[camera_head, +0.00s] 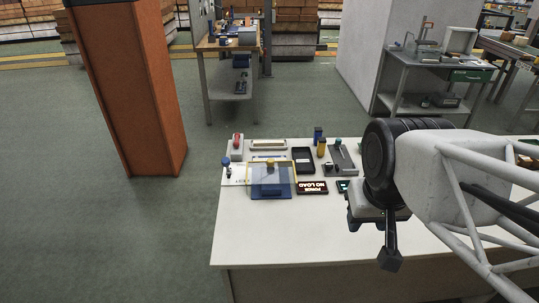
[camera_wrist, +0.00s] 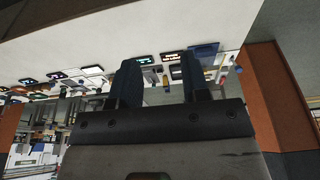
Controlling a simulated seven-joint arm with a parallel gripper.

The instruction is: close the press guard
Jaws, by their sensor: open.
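The press (camera_head: 281,192) is a blue base with a yellow-and-dark knob on it, near the table's far left. A clear guard panel (camera_head: 262,180) shows over it; I cannot tell how far it is open. The blue base also shows in the wrist view (camera_wrist: 206,49), beyond my fingers; the guard cannot be made out there. My gripper (camera_head: 390,258) hangs over the table, well to the right of the press and apart from it. In the wrist view its two dark fingers (camera_wrist: 160,75) are spread with nothing held between them.
A lit NO LOAD sign (camera_head: 312,187) stands right of the press. A black tray (camera_head: 303,160), a grey fixture (camera_head: 342,160) and a red-topped block (camera_head: 237,146) sit behind. The white table's (camera_head: 290,235) front is clear. An orange pillar (camera_head: 130,90) stands at left.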

